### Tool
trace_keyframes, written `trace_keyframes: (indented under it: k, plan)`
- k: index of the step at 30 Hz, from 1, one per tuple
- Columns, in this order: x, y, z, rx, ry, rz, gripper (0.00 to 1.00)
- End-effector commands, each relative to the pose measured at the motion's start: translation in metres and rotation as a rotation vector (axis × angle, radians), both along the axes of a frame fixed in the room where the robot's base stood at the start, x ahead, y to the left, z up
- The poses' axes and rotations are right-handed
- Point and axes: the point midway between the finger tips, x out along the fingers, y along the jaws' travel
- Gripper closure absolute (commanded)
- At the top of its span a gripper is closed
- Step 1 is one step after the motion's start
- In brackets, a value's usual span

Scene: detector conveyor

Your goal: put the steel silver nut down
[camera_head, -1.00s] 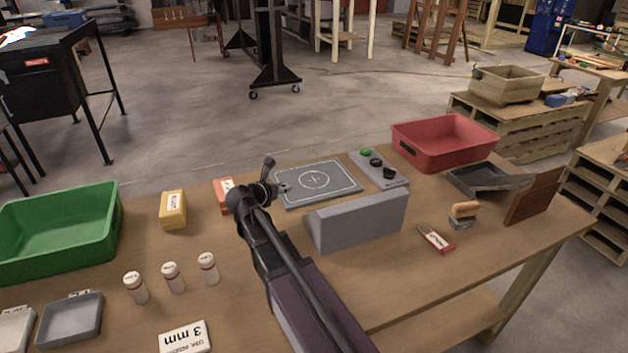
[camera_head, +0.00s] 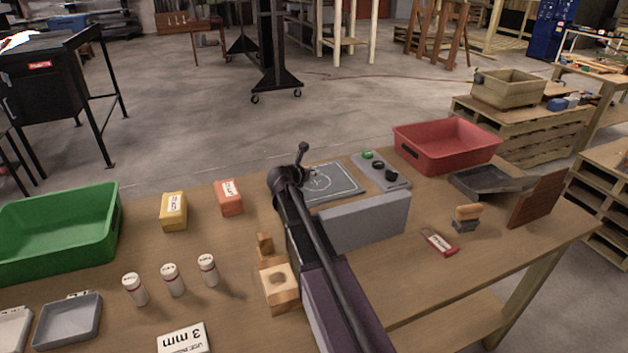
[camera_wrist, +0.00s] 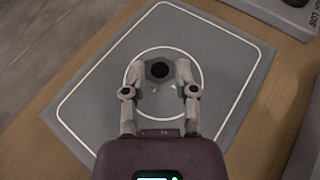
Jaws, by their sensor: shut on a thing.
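In the wrist view my gripper (camera_wrist: 158,80) is over the grey plate (camera_wrist: 90,95) with its white circle and border. Its fingers are closed around a small grey nut with a dark round hole (camera_wrist: 159,71), near the middle of the circle. I cannot tell whether the nut touches the plate. In the head view the plate (camera_head: 345,187) lies behind my arm, which hides the gripper and the nut.
A red bin (camera_head: 447,146) is at the back right, a green bin (camera_head: 60,232) at the left. An orange box (camera_head: 229,198) and a wooden block (camera_head: 279,287) are left of my arm.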

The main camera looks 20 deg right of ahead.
Motion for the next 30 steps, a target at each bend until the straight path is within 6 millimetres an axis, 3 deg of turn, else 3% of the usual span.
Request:
trace_keyframes:
  k: [12, 18, 30]
  plan:
    - [0.002, -0.003, 0.0, 0.0, 0.0, 0.0, 1.0]
    - [0.01, -0.016, -0.003, -0.001, 0.001, -0.003, 1.0]
    - [0.008, -0.013, -0.036, 0.0, 0.0, -0.001, 1.0]
